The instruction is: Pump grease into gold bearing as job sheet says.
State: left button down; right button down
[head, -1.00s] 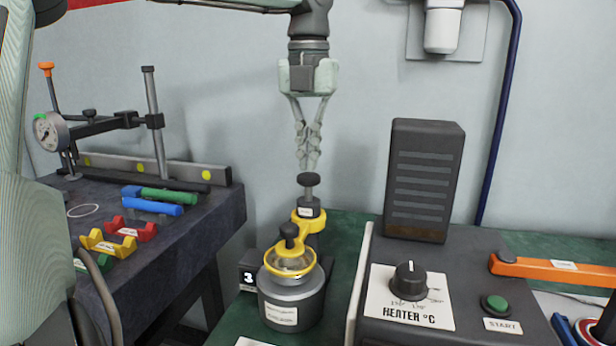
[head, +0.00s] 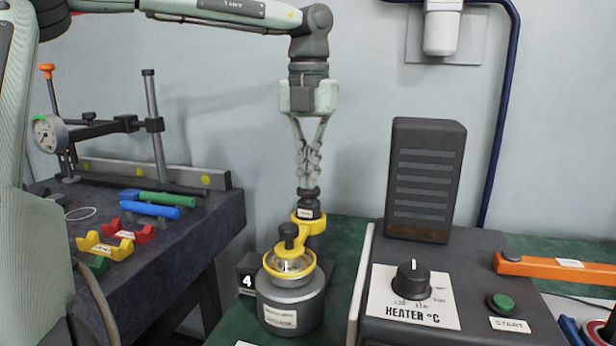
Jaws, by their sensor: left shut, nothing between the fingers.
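My left gripper (head: 308,178) points straight down with its fingers closed and empty. Its fingertips are at the top of the black plunger knob (head: 308,192) of the grease pump, apparently touching it; the knob sits low. The grease pump has a yellow arm (head: 309,226) over a dark grey pot (head: 290,308) with a label. A metal ring, perhaps the gold bearing (head: 290,265), sits in the yellow-rimmed cup under a second black knob (head: 288,233). A counter (head: 247,281) beside the pot reads 4. My right gripper is not in view, and no job sheet text is readable.
A heater box (head: 411,297) with a dial and a green START button (head: 501,303) stands at right, with a dark vented tower (head: 425,180) behind. The left dark table (head: 196,246) holds a dial gauge stand (head: 153,125), coloured V-blocks (head: 104,247) and blue and green rods (head: 150,211).

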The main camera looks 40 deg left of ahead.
pick_arm(q)
jog(key=shift+r+p, duration=0.9)
jog(key=shift+r, duration=0.15)
jog(key=shift+r+p, duration=0.3)
jog(key=shift+r, duration=0.6)
jog(key=shift+r, duration=0.15)
jog(key=shift+r, duration=2.9)
